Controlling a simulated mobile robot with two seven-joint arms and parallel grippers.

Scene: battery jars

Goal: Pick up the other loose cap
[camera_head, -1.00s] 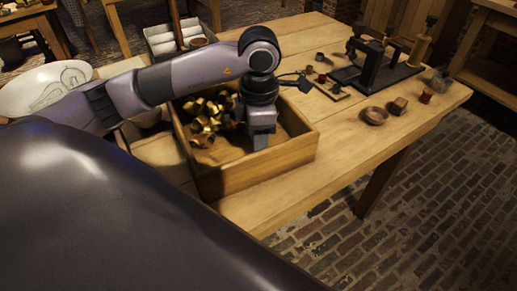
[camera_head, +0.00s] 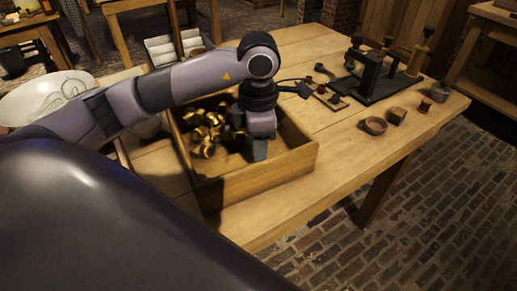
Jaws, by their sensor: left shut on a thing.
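The open wooden box (camera_head: 262,178) stands on the near left part of the workbench. A heap of shiny brass caps (camera_head: 205,130) lies in its left and back part. My left gripper (camera_head: 260,155) points straight down into the right part of the box, beside the heap. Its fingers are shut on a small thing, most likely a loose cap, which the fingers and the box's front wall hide. I cannot tell whether the fingertips touch the box floor. My right gripper is out of view.
A dark press-like stand (camera_head: 375,75) is at the back right of the workbench (camera_head: 290,205). A small round dish (camera_head: 375,125), a brown block (camera_head: 396,115) and small jars stand near the right edge. A divided tray (camera_head: 175,45) is behind my arm. The bench front is clear.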

